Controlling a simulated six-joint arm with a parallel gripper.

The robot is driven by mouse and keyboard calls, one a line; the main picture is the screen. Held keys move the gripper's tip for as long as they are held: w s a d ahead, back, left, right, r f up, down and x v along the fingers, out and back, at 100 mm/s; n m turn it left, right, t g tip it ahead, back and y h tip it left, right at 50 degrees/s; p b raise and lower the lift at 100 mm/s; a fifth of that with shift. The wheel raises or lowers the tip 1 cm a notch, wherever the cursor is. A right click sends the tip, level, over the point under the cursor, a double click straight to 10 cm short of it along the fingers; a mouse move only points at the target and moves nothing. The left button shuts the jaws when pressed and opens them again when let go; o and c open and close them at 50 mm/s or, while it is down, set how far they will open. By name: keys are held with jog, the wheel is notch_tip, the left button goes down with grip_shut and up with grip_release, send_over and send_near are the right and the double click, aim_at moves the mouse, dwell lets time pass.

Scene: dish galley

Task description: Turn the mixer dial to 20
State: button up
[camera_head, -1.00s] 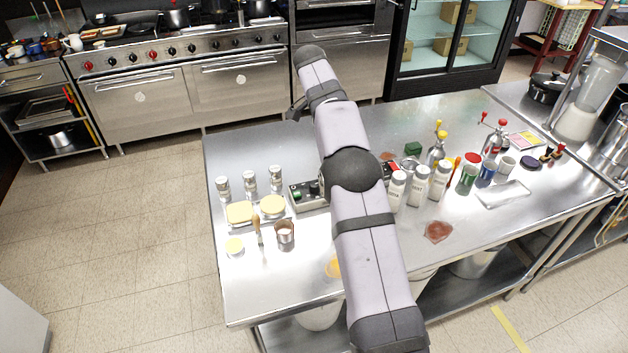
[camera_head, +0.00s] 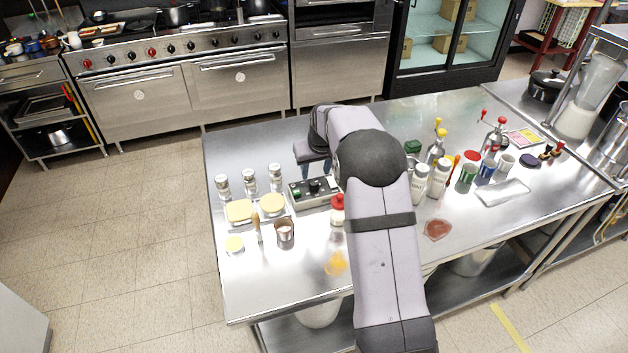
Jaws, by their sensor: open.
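The control box (camera_head: 316,199) is a small grey panel with a black top face, standing on the steel table left of my arm. A dark round dial (camera_head: 314,186) stands on its face, with a green spot beside it. The dial's scale and pointer are too small to read. My gripper (camera_head: 316,171) is just behind the box, pointing down, with its two dark fingers spread and nothing seen between them. It looks apart from the dial.
Several shakers (camera_head: 249,181) stand left of the box, near a tray of yellow food (camera_head: 240,211). A copper cup (camera_head: 284,232) and a red-capped bottle (camera_head: 337,212) stand in front. White bottles (camera_head: 440,180) stand right of my arm. The table's back left is clear.

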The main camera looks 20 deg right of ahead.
aim_at(314, 182)
jog(key=shift+p+x, duration=1.6)
jog(key=shift+x, duration=2.05)
jog(key=shift+s, duration=0.1)
jog(key=c, duration=1.1)
